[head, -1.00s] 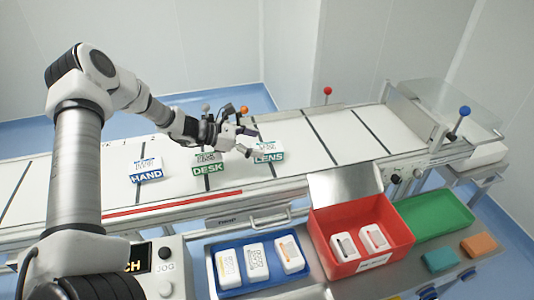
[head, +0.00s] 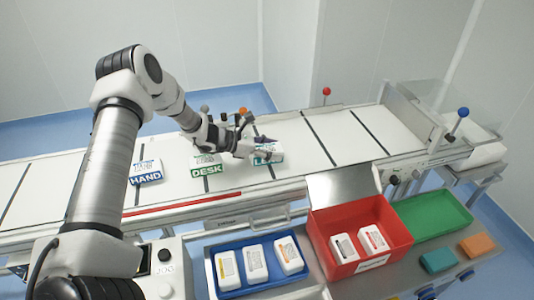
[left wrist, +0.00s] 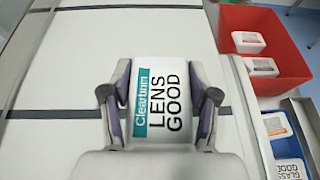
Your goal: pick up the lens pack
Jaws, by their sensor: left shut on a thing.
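The lens pack (head: 268,158) is a white pack with a teal and green label on the conveyor belt, partly hidden by my gripper in the head view. In the left wrist view the lens pack (left wrist: 160,98) shows the words "LENS GOOD" and sits between both fingers. My left gripper (head: 262,148) is shut on it; its fingers (left wrist: 160,105) press on the two sides. The pack appears at belt level; I cannot tell whether it is lifted. My right gripper is not in view.
The desk pack (head: 207,168) and hand pack (head: 146,174) lie to the left on the belt (head: 335,135). In front are a blue tray (head: 232,290) with several packs, a red box (head: 398,238) with two packs, and an empty green tray (head: 435,215). The belt's right side is clear.

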